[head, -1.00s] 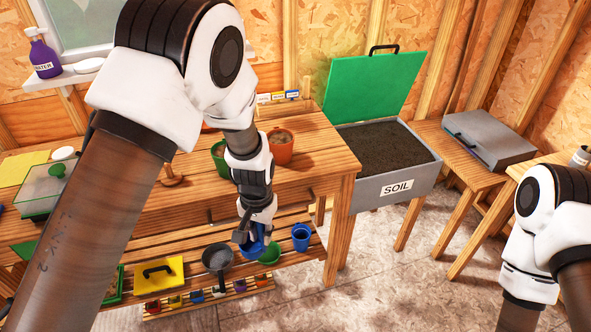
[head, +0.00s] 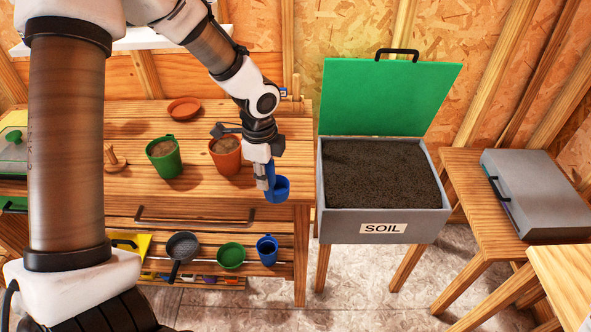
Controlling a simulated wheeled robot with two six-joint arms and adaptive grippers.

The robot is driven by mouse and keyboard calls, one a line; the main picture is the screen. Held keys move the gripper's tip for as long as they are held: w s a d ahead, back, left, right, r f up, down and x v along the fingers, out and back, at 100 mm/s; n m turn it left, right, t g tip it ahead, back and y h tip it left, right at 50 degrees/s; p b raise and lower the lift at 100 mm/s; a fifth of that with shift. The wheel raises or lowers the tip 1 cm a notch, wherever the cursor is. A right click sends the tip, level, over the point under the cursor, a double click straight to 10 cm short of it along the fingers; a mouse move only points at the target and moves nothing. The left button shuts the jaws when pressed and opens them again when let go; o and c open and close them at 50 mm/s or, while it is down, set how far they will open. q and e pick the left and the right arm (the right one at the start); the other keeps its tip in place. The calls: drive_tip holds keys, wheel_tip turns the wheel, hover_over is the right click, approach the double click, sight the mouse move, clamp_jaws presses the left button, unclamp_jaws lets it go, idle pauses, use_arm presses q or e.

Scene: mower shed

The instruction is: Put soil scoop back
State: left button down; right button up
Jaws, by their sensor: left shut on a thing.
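My left gripper (head: 266,180) is shut on a blue scoop (head: 279,190) and holds it at the front right corner of the workbench. The scoop looks like a small round cup; its handle is mostly hidden by the gripper. The soil bin (head: 335,220), a grey box labelled SOIL, stands just right of the scoop, full of dark soil (head: 380,172). Its green lid (head: 385,98) is raised. My right gripper is out of view.
The workbench (head: 205,190) bears an orange pot (head: 226,160), a green pot (head: 163,160) and a terracotta saucer (head: 184,108). On the shelf below are a dark pan (head: 183,246), a green cup (head: 231,256) and a blue cup (head: 267,250). A grey case (head: 535,195) lies on the right table.

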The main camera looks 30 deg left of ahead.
use_arm(q)
drive_tip(key=s+a+m, duration=0.2)
drive_tip(key=a+m, duration=0.2)
drive_tip(key=w+a+f+m+p, duration=0.1)
drive_tip(key=w+f+p, duration=0.1)
drive_tip(key=w, duration=0.6)
drive_tip(key=w+a+f+m+p, duration=0.1)
drive_tip(key=w+f+p, duration=0.2)
drive_tip(key=w, duration=0.5)
drive_tip(key=shift+a, duration=0.2)
drive_tip(key=c, duration=1)
unclamp_jaws()
wheel_tip(320, 180, up, 12)
drive_tip(key=shift+r+b, duration=0.2)
drive_tip(key=shift+b, duration=1.05)
